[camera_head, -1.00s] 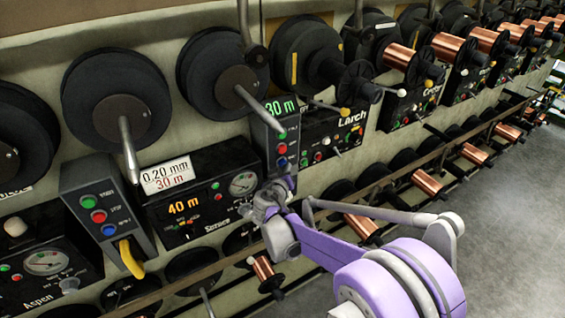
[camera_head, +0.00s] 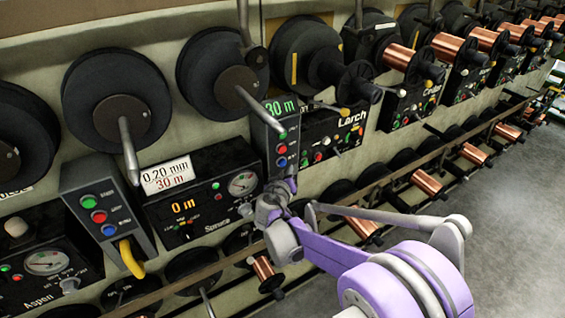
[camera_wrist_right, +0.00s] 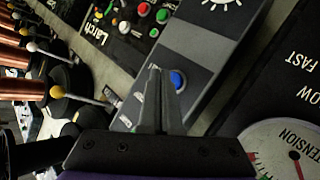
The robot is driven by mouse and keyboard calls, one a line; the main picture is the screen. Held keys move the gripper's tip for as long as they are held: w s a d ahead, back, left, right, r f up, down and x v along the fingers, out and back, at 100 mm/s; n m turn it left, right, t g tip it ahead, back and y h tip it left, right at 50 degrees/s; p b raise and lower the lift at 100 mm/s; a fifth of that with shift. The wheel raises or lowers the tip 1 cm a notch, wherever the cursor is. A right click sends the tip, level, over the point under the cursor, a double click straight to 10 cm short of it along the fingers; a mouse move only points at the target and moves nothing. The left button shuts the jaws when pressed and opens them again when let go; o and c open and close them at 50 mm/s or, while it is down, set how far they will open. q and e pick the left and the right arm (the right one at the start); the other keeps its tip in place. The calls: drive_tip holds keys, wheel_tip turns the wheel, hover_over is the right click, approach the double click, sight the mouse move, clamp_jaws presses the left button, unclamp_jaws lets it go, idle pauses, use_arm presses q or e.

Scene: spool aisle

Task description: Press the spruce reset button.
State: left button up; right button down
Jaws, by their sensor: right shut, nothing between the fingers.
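The black Spruce panel (camera_head: 208,187) is at centre left in the head view, and its orange display (camera_head: 183,207) reads 0 m. A grey control box (camera_head: 259,128) at its right edge carries a green, a red and a blue button (camera_head: 282,162). My right gripper is at the lower end of this box; in the head view its fingertips are hidden. In the right wrist view the shut, empty fingers (camera_wrist_right: 156,78) end right beside the blue button (camera_wrist_right: 178,80). Whether they touch it cannot be told. My left gripper is not in view.
The Larch panel (camera_head: 334,137) is to the right and the Aspen panel (camera_head: 45,262) to the left. Another button box (camera_head: 105,210) with a yellow hook stands between Aspen and Spruce. Spools and metal rods stick out above, and a rail with copper spools (camera_head: 429,184) runs below. Grey floor is clear at right.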

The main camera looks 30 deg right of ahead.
drive_tip(key=shift+s, duration=0.15)
drive_tip(key=s, duration=0.6)
drive_tip(key=shift+d, duration=0.25)
idle(0.8)
drive_tip(key=s+a+f+n+g+y+p, duration=0.1)
drive_tip(key=s+a+g+y+p, duration=0.1)
drive_tip(key=s+a, duration=0.5)
drive_tip(key=s+a+f+n+g+y+p, duration=0.1)
drive_tip(key=s+a+g+y, duration=0.3)
drive_tip(key=s, duration=1.4)
drive_tip(key=a+y+p, duration=0.1)
drive_tip(key=a+y, duration=0.2)
drive_tip(key=shift+s+a+p, duration=0.15)
drive_tip(key=shift+s+p, duration=0.15)
drive_tip(key=shift+p, duration=0.05)
